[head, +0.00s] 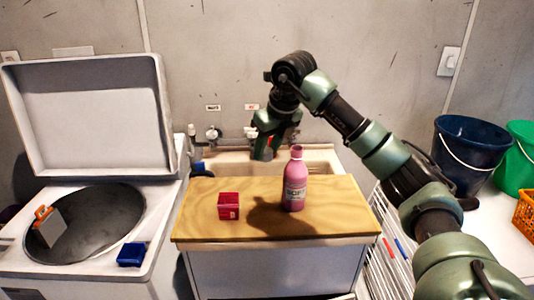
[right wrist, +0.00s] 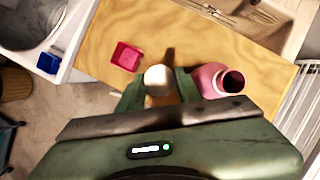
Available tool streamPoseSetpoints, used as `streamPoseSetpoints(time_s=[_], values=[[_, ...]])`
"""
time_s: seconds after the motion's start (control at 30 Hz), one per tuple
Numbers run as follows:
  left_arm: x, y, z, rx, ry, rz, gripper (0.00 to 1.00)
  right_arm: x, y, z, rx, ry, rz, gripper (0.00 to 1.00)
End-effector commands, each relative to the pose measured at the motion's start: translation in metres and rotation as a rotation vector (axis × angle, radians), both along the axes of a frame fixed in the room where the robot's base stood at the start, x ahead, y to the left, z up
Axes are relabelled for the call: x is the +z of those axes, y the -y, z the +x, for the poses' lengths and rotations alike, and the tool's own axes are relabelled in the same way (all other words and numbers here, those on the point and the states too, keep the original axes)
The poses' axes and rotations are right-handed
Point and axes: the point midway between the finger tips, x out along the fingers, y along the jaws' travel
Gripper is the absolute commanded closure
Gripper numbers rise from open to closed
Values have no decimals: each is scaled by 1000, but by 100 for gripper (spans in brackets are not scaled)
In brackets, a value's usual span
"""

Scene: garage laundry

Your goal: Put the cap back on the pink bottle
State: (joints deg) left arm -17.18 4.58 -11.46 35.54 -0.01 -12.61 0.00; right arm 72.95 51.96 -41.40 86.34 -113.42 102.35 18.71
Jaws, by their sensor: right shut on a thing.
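The pink bottle (head: 295,184) stands upright on the wooden worktop, with a label on its front. In the right wrist view the bottle (right wrist: 208,78) shows a dark, open mouth. My right gripper (head: 266,155) is above the worktop's back edge, left of the bottle's neck in the head view. In the right wrist view the gripper (right wrist: 159,88) is shut on a pale round cap (right wrist: 158,76), to the left of the bottle and apart from it. The cap cannot be made out clearly in the head view. My left gripper is not in view.
A small red box (head: 228,206) sits left of the bottle on the wooden worktop (head: 200,222). A sink (head: 318,166) lies behind it. An open-lidded washer (head: 150,215) is at left, with a blue box (head: 131,255) on its rim. Buckets (head: 468,155) stand at right.

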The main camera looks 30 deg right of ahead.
Motion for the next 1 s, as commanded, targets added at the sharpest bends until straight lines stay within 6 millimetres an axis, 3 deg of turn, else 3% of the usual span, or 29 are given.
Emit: streamPoseSetpoints(time_s=[0.23,0.37,0.47,0.67,1.0], values=[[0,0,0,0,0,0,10,-2,-2,-1,18,-1,0,100],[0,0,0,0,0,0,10,-13,-18,-7,183,-3,0,100],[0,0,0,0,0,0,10,-30,-41,-19,441,-6,1,100],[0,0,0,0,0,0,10,-69,-98,-56,1116,-4,8,100],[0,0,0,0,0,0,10,-131,-168,-157,2358,-6,7,100]])
